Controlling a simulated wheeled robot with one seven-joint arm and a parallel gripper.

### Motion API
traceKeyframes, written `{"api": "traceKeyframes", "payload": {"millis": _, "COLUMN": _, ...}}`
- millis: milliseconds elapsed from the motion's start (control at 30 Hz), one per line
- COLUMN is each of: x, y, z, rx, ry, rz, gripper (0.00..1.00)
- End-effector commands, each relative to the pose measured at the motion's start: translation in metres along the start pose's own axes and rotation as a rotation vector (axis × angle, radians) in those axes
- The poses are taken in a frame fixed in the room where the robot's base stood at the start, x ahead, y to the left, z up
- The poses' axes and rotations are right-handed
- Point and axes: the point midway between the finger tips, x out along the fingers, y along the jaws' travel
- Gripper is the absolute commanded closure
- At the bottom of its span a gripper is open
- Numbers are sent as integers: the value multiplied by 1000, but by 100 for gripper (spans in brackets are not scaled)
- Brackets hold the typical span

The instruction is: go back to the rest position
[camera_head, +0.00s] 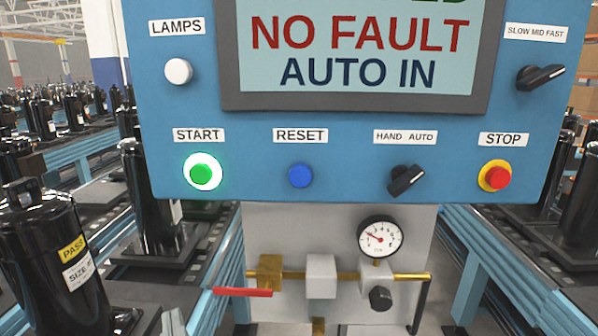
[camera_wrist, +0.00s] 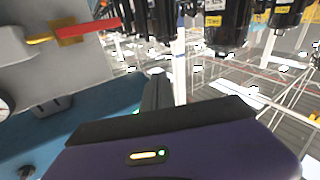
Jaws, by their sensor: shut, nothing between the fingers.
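My gripper (camera_wrist: 157,85) shows in the wrist view as a dark, narrow pair of fingers, closed together and empty. Behind the fingers is the dark purple hand (camera_wrist: 225,150) with a small lit indicator. The wrist view is upside down. In it, the fingers are beside the blue control panel (camera_wrist: 95,112), with no clear contact visible. My gripper does not show in the head view. There the panel (camera_head: 345,185) faces me, with a lit green START button (camera_head: 201,173) and a screen (camera_head: 360,50) reading "NO FAULT" and "AUTO IN".
Below the panel are a pressure gauge (camera_head: 380,239) and a brass pipe with a red valve handle (camera_head: 243,292), also in the wrist view (camera_wrist: 88,30). Black compressors (camera_head: 40,255) stand on conveyors to both sides. Open floor shows beyond the fingers in the wrist view.

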Motion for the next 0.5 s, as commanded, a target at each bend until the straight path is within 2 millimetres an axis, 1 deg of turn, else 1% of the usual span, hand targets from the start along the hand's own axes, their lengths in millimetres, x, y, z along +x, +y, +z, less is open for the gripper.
{"api": "traceKeyframes", "payload": {"millis": 33, "x": -13, "y": 9, "z": 17, "rx": -6, "ry": -1, "rz": -10, "gripper": 100}}
{"api": "traceKeyframes", "payload": {"millis": 167, "x": -48, "y": 31, "z": 46, "rx": -9, "ry": 20, "rz": -30, "gripper": 100}}
{"api": "traceKeyframes", "payload": {"millis": 200, "x": -60, "y": 38, "z": 54, "rx": -7, "ry": 25, "rz": -31, "gripper": 100}}
{"api": "traceKeyframes", "payload": {"millis": 367, "x": -110, "y": 69, "z": 81, "rx": 2, "ry": 36, "rz": -14, "gripper": 100}}
{"api": "traceKeyframes", "payload": {"millis": 500, "x": -157, "y": 96, "z": 99, "rx": 15, "ry": 34, "rz": 26, "gripper": 100}}
